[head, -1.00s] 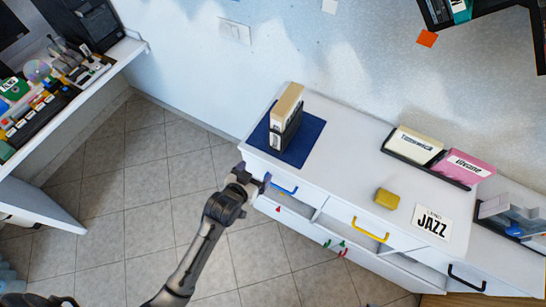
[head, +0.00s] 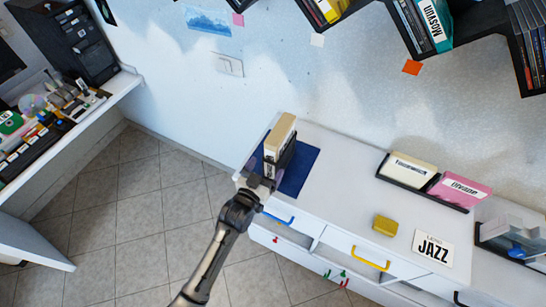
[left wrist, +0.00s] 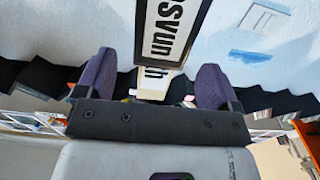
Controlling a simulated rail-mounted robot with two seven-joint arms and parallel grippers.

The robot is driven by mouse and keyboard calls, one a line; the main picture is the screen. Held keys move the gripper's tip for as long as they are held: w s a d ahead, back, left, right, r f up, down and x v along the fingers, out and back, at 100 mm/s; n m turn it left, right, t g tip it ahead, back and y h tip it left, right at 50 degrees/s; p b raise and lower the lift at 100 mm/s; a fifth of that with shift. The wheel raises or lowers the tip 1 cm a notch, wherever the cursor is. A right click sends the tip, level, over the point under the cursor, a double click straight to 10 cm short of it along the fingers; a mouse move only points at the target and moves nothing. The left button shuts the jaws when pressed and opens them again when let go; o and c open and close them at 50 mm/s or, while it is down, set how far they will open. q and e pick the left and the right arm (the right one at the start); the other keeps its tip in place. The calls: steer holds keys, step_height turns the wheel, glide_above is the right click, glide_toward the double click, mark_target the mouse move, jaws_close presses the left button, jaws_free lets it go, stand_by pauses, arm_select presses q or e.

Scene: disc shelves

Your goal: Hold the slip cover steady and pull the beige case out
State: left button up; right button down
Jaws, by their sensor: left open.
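The beige case (head: 279,138) stands upright in a black slip cover (head: 286,160) on a dark blue mat (head: 306,165) at the left end of the white cabinet top. The case sticks out above the cover. My left gripper (head: 262,180) is at the near side of the cover, hiding its lower part. In the left wrist view, the open purple fingers (left wrist: 155,76) appear on either side of the beige case (left wrist: 154,86), with the labelled slip cover (left wrist: 170,30) beyond. I cannot tell whether they touch it. My right gripper is not in view.
A yellow block (head: 385,225) and a JAZZ card (head: 433,249) lie on the cabinet top. A black tray holds a cream case (head: 412,170) and a pink case (head: 459,191). Wall shelves (head: 372,12) hang above right. A desk (head: 100,105) stands at left.

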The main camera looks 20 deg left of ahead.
mark_target(280, 148)
arm_select(q)
steer(key=shift+w+d+b, duration=0.15)
steer(key=shift+w, duration=1.3)
steer(key=shift+w+d+b, duration=0.15)
steer(key=shift+w, duration=1.25)
steer(key=shift+c, duration=0.2)
steer(key=c, duration=1)
